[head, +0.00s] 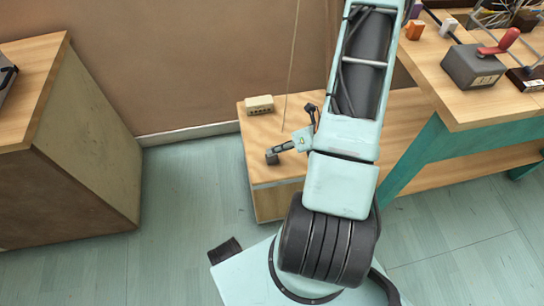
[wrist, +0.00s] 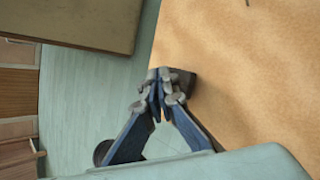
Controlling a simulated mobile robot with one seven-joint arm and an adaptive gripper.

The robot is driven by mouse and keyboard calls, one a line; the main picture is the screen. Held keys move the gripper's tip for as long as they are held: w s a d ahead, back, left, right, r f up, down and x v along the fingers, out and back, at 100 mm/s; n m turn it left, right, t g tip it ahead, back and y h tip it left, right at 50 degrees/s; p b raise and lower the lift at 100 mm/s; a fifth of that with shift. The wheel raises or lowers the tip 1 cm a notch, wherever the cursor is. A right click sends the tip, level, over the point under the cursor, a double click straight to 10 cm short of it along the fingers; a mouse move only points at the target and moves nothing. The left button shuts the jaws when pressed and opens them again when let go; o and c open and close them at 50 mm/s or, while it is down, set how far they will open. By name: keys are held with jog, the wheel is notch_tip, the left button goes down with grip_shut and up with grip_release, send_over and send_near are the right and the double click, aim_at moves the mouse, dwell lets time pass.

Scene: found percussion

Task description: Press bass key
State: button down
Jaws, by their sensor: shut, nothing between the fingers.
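My gripper (head: 285,148) is shut and empty at the left edge of a low wooden bench (head: 410,110). In the wrist view its two blue fingers meet at grey tips (wrist: 163,84), with the bench top (wrist: 245,75) behind them. A small dark block (wrist: 185,82) shows just beside and partly behind the tips, near the bench edge. I cannot tell whether it is the bass key, nor whether the tips touch it. No other bass key is clearly seen.
A cream box (head: 260,104) stands at the back of the bench. A higher workbench (head: 490,95) at right holds a grey box with a red lever (head: 475,68). A wooden cabinet (head: 65,140) stands at left. Pale green floor (head: 185,195) lies open between.

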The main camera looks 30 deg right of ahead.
aim_at(274, 158)
jog(key=shift+f, duration=0.15)
dwell(0.5)
jog(key=shift+f+b, duration=0.3)
jog(key=shift+b, duration=0.1)
jog(key=shift+f+b, duration=0.45)
jog(key=shift+f, duration=0.1)
dwell(0.6)
jog(key=shift+r, duration=0.1)
jog(key=shift+r+p, duration=0.8)
jog(key=shift+r, duration=0.15)
jog(key=shift+r+p, duration=2)
jog(key=shift+r, duration=0.45)
